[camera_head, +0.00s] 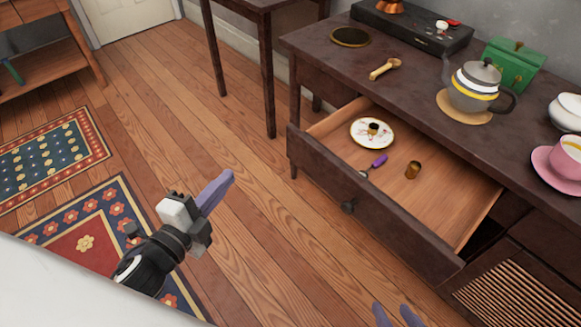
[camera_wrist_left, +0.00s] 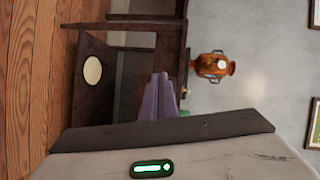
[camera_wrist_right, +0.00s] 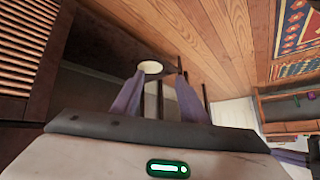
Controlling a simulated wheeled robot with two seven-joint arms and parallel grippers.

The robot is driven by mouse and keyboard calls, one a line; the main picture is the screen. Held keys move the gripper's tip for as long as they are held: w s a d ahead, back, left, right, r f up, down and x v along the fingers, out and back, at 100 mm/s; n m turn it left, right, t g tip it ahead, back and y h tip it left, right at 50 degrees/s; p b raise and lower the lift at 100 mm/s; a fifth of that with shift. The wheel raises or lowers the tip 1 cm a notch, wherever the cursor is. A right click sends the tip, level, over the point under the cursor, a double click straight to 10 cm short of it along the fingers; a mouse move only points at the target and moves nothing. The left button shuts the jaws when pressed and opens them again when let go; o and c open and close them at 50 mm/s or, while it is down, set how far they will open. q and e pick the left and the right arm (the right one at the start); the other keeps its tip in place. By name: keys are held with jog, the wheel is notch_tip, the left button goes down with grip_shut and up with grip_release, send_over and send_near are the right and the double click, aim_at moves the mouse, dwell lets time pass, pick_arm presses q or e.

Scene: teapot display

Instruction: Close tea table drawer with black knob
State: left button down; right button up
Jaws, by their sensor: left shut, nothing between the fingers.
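The tea table drawer (camera_head: 450,205) is pulled out from the dark wooden tea table (camera_head: 425,75). Its black knob (camera_head: 348,207) is on the dark front panel. My left gripper (camera_head: 232,175) is shut and empty, over the floor to the left of the drawer front, apart from it. Its purple fingers lie together in the left wrist view (camera_wrist_left: 160,75). My right gripper (camera_head: 398,308) is at the bottom edge of the head view, in front of the drawer front. Its fingers stand apart with nothing seen between them in the right wrist view (camera_wrist_right: 157,80).
Inside the drawer are a decorated plate (camera_head: 372,133), a purple-handled utensil (camera_head: 375,164) and a small brass cup (camera_head: 413,170). The tabletop holds a grey teapot (camera_head: 476,90), a green box (camera_head: 512,64), a wooden scoop (camera_head: 385,69) and a pink cup (camera_head: 566,155). Bare floor lies left of the drawer.

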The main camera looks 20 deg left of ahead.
pick_arm(q)
jog(key=w+m+t+h+b, duration=0.1)
jog(key=m+t+h+b, duration=0.15)
jog(key=m, duration=0.45)
jog(key=m+g+h+b, duration=0.3)
jog(key=m+h, duration=0.2)
jog(key=m, duration=1.3)
send_near(298, 138)
jog(key=x, duration=0.5)
jog(key=shift+w+d+f, duration=0.1)
jog(key=shift+w+d, duration=0.3)
jog(key=shift+w, duration=0.2)
pick_arm(e)
jog(key=shift+a+f, duration=0.25)
jog(key=shift+f, duration=1)
jog(key=shift+a+f, duration=0.25)
jog(key=shift+f, duration=1)
jog(key=shift+r, duration=0.1)
